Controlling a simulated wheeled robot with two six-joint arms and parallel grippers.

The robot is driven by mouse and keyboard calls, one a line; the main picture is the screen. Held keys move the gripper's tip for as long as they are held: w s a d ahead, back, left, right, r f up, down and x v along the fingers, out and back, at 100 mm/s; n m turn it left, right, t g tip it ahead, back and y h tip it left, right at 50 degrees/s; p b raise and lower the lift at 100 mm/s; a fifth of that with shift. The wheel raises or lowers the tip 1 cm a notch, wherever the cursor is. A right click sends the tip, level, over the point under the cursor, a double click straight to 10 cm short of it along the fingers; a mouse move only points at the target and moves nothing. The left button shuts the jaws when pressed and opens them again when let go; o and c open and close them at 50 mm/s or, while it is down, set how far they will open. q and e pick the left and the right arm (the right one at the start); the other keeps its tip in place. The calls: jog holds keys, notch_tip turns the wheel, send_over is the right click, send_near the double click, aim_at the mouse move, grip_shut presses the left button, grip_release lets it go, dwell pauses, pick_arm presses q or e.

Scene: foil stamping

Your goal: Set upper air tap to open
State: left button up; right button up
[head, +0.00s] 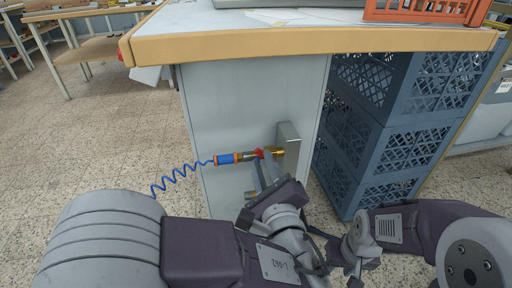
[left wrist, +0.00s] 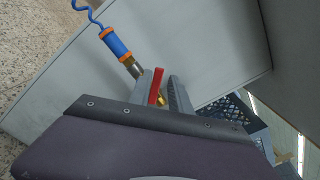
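The upper air tap (head: 273,152) is brass with a red handle (head: 258,153) and sits on a metal bracket on the grey cabinet side. A blue and orange hose coupling (head: 228,159) joins it from the left. My left gripper (head: 262,174) is just below and in front of the tap. In the left wrist view its two fingers (left wrist: 166,88) stand apart with the red handle (left wrist: 157,87) between them, close to the left finger and with a gap to the right one. The coupling (left wrist: 115,43) shows too. My right gripper (head: 354,268) is low in the head view, away from the tap, its fingers unclear.
A lower brass fitting (head: 250,194) is below the upper tap, partly behind my left gripper. A coiled blue hose (head: 178,177) hangs left. Stacked blue crates (head: 385,150) stand right of the cabinet. The wooden table edge (head: 320,42) overhangs above.

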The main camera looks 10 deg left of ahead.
aim_at(254, 154)
pick_arm(q)
jog(key=b+x, duration=0.1)
jog(key=x, duration=0.1)
jog(key=b+x, duration=0.1)
jog(key=x, duration=0.1)
jog(key=b+x, duration=0.1)
jog(key=x, duration=0.1)
jog(key=shift+w+a+f, duration=0.2)
jog(key=shift+w+f, duration=0.05)
jog(key=shift+w, duration=0.1)
jog(key=shift+w+a+r, duration=0.1)
jog(key=shift+w+r, duration=0.1)
jog(key=shift+w, duration=0.35)
grip_shut()
jog(key=b, duration=0.1)
jog(key=f+n+b, duration=0.1)
jog(key=shift+a+b, duration=0.25)
jog(key=shift+b, duration=0.05)
jog(key=shift+s+r, duration=0.1)
jog(key=shift+r, duration=0.1)
grip_release()
